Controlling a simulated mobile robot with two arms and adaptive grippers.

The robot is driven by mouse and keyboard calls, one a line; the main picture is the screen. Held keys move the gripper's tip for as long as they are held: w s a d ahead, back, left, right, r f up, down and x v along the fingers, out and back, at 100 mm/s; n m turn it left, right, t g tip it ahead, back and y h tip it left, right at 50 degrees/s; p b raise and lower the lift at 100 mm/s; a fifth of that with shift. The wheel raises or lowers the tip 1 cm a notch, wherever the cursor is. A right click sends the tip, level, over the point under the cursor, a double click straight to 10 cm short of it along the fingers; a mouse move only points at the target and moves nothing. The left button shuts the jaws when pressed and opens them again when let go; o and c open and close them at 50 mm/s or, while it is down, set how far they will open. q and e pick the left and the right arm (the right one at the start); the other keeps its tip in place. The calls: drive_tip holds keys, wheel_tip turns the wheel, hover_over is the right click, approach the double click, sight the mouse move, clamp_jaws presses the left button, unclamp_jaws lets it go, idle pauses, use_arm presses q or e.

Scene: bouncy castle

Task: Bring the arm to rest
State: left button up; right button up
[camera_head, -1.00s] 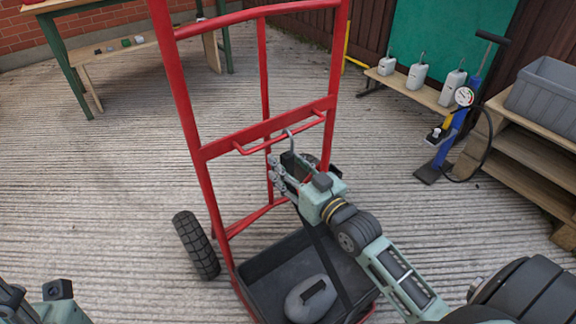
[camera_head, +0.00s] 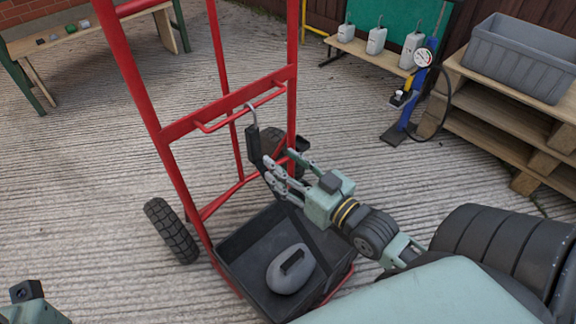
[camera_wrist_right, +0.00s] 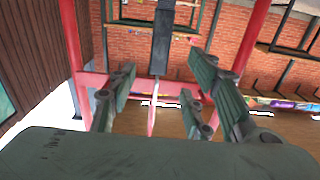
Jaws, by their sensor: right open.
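My right gripper (camera_head: 273,172) is open, beside the red hand truck (camera_head: 178,130). A dark piece with a metal hook (camera_head: 252,140) hangs from the truck's small red bar, just beyond the fingertips. In the right wrist view, a dark upright piece (camera_wrist_right: 163,40) shows between the spread fingers (camera_wrist_right: 160,95), with no finger seen closed on it. My right forearm reaches in from the lower right. Of my left gripper, only part of the green body (camera_head: 35,305) shows at the bottom left; its fingers are out of view.
A grey weight (camera_head: 290,270) sits in the truck's black tray (camera_head: 240,248). A blue pump (camera_head: 405,115) and pallets with a grey crate (camera_head: 520,60) stand at the right. White canisters (camera_head: 376,40) stand on a bench behind.

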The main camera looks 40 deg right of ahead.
drive_tip(key=shift+s, duration=0.35)
drive_tip(key=shift+r, duration=0.1)
